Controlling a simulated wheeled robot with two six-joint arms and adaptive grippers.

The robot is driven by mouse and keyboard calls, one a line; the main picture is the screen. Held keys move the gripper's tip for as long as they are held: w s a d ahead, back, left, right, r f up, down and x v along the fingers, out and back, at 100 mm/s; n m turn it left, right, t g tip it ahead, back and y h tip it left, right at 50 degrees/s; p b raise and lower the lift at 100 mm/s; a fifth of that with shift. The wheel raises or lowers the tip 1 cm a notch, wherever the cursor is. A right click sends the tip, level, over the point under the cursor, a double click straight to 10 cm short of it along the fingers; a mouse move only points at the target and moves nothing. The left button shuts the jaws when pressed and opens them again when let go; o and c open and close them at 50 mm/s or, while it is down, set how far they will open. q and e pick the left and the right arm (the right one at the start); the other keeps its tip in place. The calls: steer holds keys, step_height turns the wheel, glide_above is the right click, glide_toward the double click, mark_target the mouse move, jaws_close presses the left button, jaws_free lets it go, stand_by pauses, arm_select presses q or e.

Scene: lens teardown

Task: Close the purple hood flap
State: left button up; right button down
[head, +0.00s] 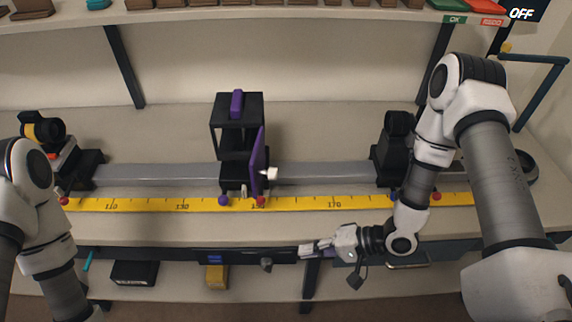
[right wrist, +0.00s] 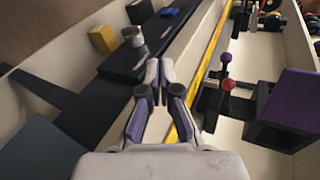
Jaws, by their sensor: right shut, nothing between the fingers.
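The purple hood flap (head: 258,160) stands out edge-on at the right front of a black hood frame (head: 221,142), so it is swung open. A white knob (head: 271,174) sticks out from its right face. In the right wrist view a purple panel (right wrist: 297,98), likely the flap, shows at the right. My right gripper (head: 306,249) is shut and empty, low in front of the bench edge, to the right of the flap and apart from it. In the right wrist view its fingertips (right wrist: 159,70) meet. My left arm shows at the left, but its gripper is out of frame.
The hood sits on a grey rail (head: 320,172) behind a yellow ruler (head: 310,203). Red and purple ball-topped levers (head: 223,201) stand at its base. Black mounts stand on the rail at left (head: 92,165) and right (head: 388,155). The rail between hood and right mount is clear.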

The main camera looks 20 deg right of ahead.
steer(key=w+d+r+t+y+p, duration=0.1)
steer(key=d+r+y+p, duration=0.1)
steer(key=d+r, duration=0.3)
steer(key=d+r+n+t+y+p, duration=0.1)
steer(key=d+r+p, duration=0.15)
steer(key=r, duration=0.55)
steer(key=w+d+r+t+y+p, duration=0.1)
steer(key=d+r+y+p, duration=0.15)
steer(key=r, duration=0.35)
arm_select(q)
step_height(320, 180, up, 9)
steer(key=shift+d+f, duration=0.15)
steer(key=shift+d, duration=0.05)
arm_select(e)
steer(key=x, duration=1.3)
steer(key=shift+w+a+f, duration=0.25)
steer(key=shift+a+f, duration=0.1)
steer(key=shift+f, duration=0.1)
arm_select(q)
steer(key=shift+w, duration=0.1)
arm_select(e)
steer(key=shift+d+h, duration=0.1)
steer(key=shift+h, duration=0.15)
